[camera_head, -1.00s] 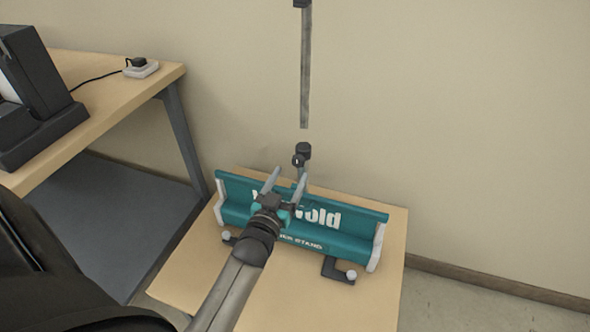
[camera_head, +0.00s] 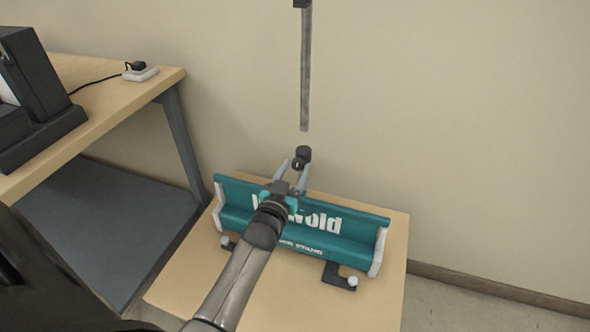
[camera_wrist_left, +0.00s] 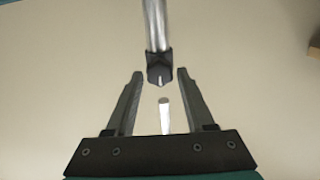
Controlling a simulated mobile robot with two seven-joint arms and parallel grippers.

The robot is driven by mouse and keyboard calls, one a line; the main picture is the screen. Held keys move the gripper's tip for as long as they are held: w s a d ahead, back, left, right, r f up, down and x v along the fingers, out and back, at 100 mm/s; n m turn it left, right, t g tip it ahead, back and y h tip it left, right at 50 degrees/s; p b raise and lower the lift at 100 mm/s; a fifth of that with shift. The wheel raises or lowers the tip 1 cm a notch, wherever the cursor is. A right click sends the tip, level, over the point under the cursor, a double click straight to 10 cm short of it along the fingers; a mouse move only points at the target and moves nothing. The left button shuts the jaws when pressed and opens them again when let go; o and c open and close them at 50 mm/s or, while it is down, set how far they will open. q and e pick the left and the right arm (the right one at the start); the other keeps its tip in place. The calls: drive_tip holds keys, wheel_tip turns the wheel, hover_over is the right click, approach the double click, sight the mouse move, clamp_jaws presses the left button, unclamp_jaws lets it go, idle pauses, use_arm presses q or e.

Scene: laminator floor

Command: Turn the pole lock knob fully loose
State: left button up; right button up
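A thin grey pole (camera_head: 305,70) stands upright against the wall above a teal banner stand (camera_head: 338,246). A black collar (camera_head: 303,154) shows below the grey length; it also shows in the left wrist view (camera_wrist_left: 160,66). A separate lock knob cannot be told clearly from this dark part. My left gripper (camera_head: 295,166) is open, its fingertips just below and beside the collar. In the left wrist view the fingers (camera_wrist_left: 159,76) lie either side of the collar's lower end, with visible gaps. A short bright rod (camera_wrist_left: 164,115) shows between them. My right gripper is out of view.
The stand rests on a wooden table (camera_head: 270,305) by the wall, with small feet (camera_head: 340,278) at its front. A wooden desk (camera_head: 115,105) at left carries a black machine (camera_head: 40,100) and a white socket block (camera_head: 141,73). Wall space right of the pole is clear.

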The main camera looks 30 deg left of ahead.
use_arm(q)
clamp_jaws()
